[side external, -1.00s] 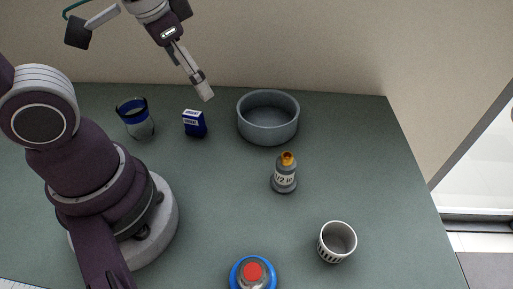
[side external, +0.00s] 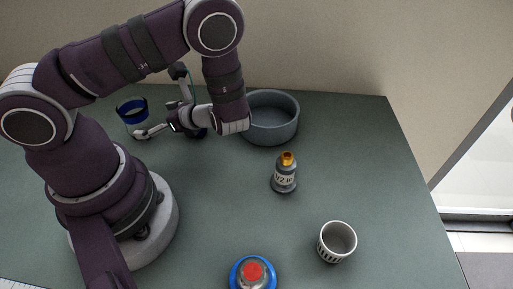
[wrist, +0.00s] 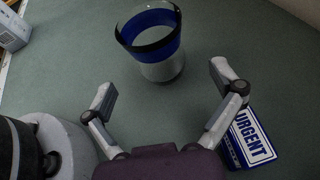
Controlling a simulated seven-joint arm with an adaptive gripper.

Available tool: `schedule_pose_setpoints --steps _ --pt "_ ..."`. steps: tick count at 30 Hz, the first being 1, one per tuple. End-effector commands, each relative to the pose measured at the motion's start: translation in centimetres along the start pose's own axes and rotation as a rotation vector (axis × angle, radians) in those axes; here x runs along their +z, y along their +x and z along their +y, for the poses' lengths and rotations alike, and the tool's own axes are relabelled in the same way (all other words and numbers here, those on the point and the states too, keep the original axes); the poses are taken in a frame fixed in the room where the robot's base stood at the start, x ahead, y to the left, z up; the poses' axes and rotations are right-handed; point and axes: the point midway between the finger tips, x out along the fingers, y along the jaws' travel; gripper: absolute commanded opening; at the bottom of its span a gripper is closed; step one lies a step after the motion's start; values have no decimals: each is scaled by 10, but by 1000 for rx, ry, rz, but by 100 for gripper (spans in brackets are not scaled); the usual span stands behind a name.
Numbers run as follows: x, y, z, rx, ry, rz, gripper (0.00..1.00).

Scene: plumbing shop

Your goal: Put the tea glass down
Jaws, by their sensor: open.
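The tea glass, clear with a dark blue band around its upper part, stands upright on the green-grey table (side external: 380,180) at the back left in the side view (side external: 132,107). It also shows at the top middle of the wrist view (wrist: 157,45). My gripper (side external: 145,132) is low beside the glass, on its near side. In the wrist view my gripper (wrist: 164,84) has its two fingers spread wide with nothing between them. The glass is just beyond the fingertips and apart from them.
A blue box marked URGENT (wrist: 250,138) lies close to the right finger; my arm mostly hides it in the side view. A grey round bowl (side external: 272,135), a grey bottle (side external: 285,178), a striped cup (side external: 337,241) and a blue-rimmed item with red top (side external: 252,272) stand further right.

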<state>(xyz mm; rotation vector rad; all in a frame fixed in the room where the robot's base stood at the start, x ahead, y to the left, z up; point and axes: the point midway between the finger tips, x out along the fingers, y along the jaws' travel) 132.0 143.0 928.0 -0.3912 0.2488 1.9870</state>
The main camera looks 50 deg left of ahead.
Motion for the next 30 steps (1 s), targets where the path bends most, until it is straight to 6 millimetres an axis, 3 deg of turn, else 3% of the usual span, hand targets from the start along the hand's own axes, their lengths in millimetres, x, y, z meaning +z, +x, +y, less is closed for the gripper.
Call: schedule_pose_setpoints --steps 9,17,30 --pt "8 53 3 5 -1 1 92" --pt "8 58 2 1 -2 3 92" --pt "8 58 2 1 -2 3 36"
